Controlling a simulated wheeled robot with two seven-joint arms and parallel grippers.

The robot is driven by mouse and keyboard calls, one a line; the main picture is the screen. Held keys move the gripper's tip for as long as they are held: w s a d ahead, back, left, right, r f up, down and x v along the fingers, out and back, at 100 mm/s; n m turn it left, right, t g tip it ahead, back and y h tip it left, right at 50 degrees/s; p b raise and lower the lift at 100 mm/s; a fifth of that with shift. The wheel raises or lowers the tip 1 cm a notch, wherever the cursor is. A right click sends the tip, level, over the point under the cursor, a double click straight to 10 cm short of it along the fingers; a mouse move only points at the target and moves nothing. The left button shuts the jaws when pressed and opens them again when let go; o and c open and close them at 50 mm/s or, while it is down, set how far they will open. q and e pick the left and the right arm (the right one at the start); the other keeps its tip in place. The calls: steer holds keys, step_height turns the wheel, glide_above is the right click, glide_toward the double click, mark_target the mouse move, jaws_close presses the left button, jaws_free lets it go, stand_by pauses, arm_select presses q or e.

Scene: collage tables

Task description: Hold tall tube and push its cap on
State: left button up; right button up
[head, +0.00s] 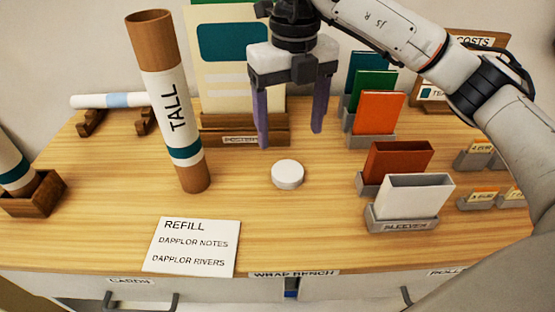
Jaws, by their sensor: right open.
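The tall tube (172,110) stands on its end on the bench, left of the middle. It is brown with a white label reading TALL and a teal band. In the picture it leans a little left; I cannot tell if that is only the camera angle. A round white cap (288,175) lies flat on the bench to the right of the tube's foot, apart from it. My right gripper (291,138) points down just behind and above the cap, its two purple fingers spread wide with nothing between them. My left gripper is not in view.
A REFILL card (193,247) lies near the front edge. Sleeve holders (402,218) and colored cards (378,112) stand at the right. A poster rack (245,137) is behind the gripper. A wooden holder (40,200) with another tube is far left. The front middle is clear.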

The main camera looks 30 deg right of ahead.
glide_above(288, 171)
steer(key=f, duration=0.4)
steer(key=shift+s+d+f, duration=0.15)
steer(key=shift+s+f, duration=0.05)
steer(key=shift+s, duration=0.05)
steer(key=shift+f, duration=0.2)
steer(key=shift+w+f+p, duration=0.15)
steer(key=shift+f+p, duration=0.2)
steer(key=shift+f, duration=0.95)
steer(key=shift+w+f+p, duration=0.15)
steer(key=shift+f+p, duration=0.15)
steer(key=shift+f, duration=1)
steer(key=c, duration=1.1)
